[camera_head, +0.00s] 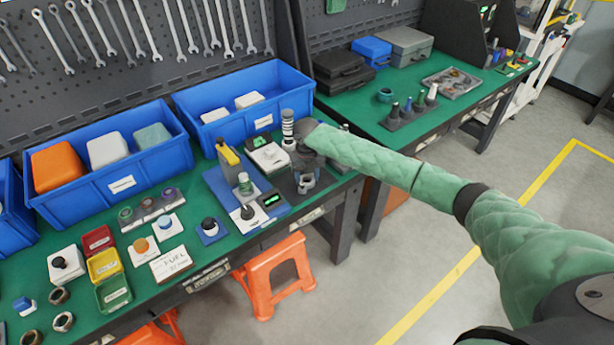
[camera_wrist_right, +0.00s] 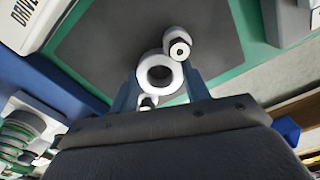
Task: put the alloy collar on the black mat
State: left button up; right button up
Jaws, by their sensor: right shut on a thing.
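My right gripper (camera_head: 304,184) is over the front right part of the left bench. In the right wrist view its fingers (camera_wrist_right: 160,92) are shut on the alloy collar (camera_wrist_right: 143,79), a pale metal ring with a dark bore and two small round-ended parts at its sides. The black mat (camera_wrist_right: 97,47) shows in that view as a dark grey square on the green bench top, beyond and under the collar. I cannot tell whether the collar touches the mat. In the head view my gripper and arm hide most of the mat and collar. My left gripper is not in view.
A test fixture (camera_head: 228,156) on a blue base stands left of my right gripper. Blue bins (camera_head: 120,183) line the back. Coloured trays (camera_head: 104,265) and metal rings (camera_head: 64,322) are at the left. An orange stool (camera_head: 275,268) stands in front of the bench.

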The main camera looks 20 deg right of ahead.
jog(key=o, duration=0.9)
jog(key=shift+f, duration=0.1)
jog(key=shift+o, duration=0.2)
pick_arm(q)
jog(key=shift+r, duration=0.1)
pick_arm(e)
jog(key=shift+r, duration=0.35)
pick_arm(q)
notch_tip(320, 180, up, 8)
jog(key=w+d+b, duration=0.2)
jog(key=b, duration=0.1)
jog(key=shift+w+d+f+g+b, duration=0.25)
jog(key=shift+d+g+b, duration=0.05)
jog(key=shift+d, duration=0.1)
pick_arm(e)
notch_tip(320, 180, up, 12)
jog(key=shift+f, duration=0.2)
